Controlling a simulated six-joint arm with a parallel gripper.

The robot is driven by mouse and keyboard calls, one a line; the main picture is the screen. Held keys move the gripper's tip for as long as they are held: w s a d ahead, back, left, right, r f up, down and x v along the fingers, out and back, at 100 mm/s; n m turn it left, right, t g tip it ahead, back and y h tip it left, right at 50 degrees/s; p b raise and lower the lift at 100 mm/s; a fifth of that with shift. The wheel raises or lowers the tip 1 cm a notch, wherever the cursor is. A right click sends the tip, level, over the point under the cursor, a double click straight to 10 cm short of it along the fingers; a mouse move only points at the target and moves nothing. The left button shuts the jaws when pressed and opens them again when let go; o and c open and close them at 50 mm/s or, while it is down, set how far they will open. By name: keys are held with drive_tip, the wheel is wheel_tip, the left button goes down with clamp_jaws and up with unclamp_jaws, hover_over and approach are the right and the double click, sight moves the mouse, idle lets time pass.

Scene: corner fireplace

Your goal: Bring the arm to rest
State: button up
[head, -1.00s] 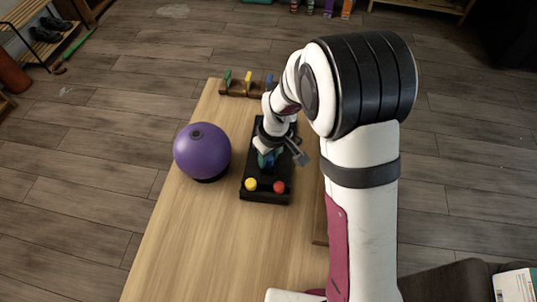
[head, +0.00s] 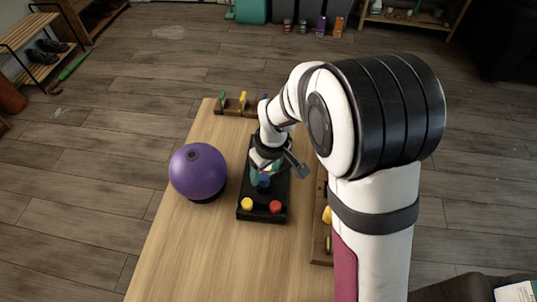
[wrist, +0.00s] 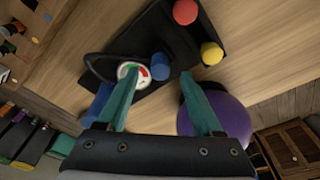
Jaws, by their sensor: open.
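My gripper (head: 261,181) is over the black board (head: 246,215) on the wooden table in the head view. Its two teal fingers are apart, and nothing shows held between them in the wrist view (wrist: 160,75). The board carries a yellow knob (head: 247,204), a red knob (head: 275,207) and a blue knob (wrist: 161,66). A round gauge (wrist: 133,73) on it lies near the left fingertip in the wrist view. I cannot tell whether the fingers touch the board. My wrist hides part of the board in the head view.
A purple ball (head: 198,171) stands left of the board on the table (head: 180,245). A wooden rack (head: 233,108) with coloured pieces is at the far edge. Another rack (head: 320,250) is at the right, partly behind my arm. The table's near left is bare.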

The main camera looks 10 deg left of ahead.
wheel_tip(320, 180, up, 12)
drive_tip(key=s+d, duration=0.1)
drive_tip(key=s+d+m, duration=0.6)
drive_tip(key=s+m, duration=0.1)
drive_tip(key=s, duration=0.4)
drive_tip(key=s+d+r+m+g, duration=0.1)
drive_tip(key=s+d+m, duration=0.5)
drive_tip(key=s, duration=0.5)
drive_tip(key=shift+d+m, duration=0.15)
drive_tip(key=shift+m, duration=0.95)
drive_tip(key=shift+w+r, duration=0.1)
